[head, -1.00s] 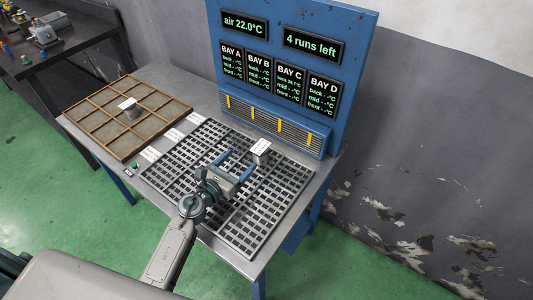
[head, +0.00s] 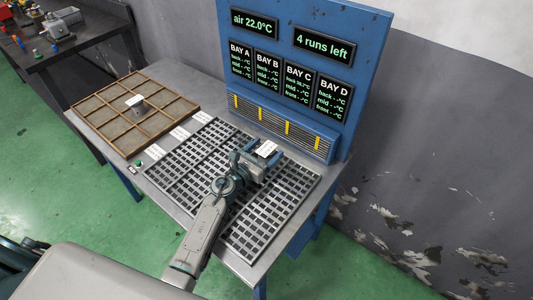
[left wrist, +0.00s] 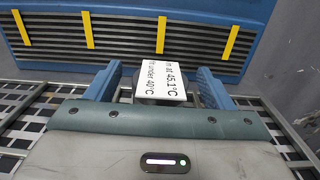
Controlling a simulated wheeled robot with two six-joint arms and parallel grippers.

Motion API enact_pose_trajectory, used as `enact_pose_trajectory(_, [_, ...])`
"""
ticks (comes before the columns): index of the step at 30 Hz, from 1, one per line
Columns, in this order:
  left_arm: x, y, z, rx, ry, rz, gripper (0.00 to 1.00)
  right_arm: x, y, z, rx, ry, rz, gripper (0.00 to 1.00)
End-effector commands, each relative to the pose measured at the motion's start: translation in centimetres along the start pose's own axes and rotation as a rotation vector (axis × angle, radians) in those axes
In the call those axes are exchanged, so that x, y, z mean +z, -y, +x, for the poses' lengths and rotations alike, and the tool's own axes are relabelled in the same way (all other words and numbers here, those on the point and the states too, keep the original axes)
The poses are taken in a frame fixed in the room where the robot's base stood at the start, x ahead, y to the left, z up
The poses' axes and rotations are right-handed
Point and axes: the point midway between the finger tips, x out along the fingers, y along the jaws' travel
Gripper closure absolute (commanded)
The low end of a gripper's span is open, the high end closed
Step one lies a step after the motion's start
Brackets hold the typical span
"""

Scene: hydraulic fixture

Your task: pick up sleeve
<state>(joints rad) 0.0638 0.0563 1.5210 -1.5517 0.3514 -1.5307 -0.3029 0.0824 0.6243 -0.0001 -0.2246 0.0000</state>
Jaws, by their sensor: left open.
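The sleeve, a small grey part under a white tag (head: 267,149), stands on the dark grid near its back edge, in front of the blue panel. In the left wrist view its tag (left wrist: 162,80) speaks of 45.1°C and fitting under 40°C, and hides most of the part. My left gripper (head: 262,152) is open with its blue fingers on either side of the sleeve. In the left wrist view the fingers (left wrist: 160,72) stand apart with the sleeve between them; contact is not clear. My right gripper is not in view.
A wooden compartment tray (head: 178,116) at the left holds another grey part with a white tag (head: 134,101). The blue panel (head: 330,30) with bay displays and a vent rises close behind the grid (head: 260,225). A dark bench (head: 85,45) stands at the far left.

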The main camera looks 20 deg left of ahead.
Motion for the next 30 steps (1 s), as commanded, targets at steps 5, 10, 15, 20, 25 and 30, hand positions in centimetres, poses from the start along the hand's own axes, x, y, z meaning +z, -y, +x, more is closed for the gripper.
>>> enact_pose_trajectory(5, [0.1, 0.0, 2.2, 0.001, 0.0, 0.0, 0.24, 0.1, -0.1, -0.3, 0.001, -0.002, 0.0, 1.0])
enact_pose_trajectory(10, [0.0, 0.0, 2.5, 0.001, -0.001, 0.001, 0.24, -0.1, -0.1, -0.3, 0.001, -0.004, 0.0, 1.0])
enact_pose_trajectory(15, [0.0, 0.0, 2.5, 0.001, -0.001, 0.001, 0.36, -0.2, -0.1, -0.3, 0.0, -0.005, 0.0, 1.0])
enact_pose_trajectory(20, [0.0, 0.0, 2.5, 0.002, -0.001, 0.001, 0.68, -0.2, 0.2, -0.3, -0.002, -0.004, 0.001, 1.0])
enact_pose_trajectory(25, [0.2, 0.0, 2.5, 0.001, 0.001, 0.001, 0.86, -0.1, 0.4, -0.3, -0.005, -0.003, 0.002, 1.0])
enact_pose_trajectory(30, [0.2, 0.0, 2.5, 0.001, 0.001, 0.001, 0.86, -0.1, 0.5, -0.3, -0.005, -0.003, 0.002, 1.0])
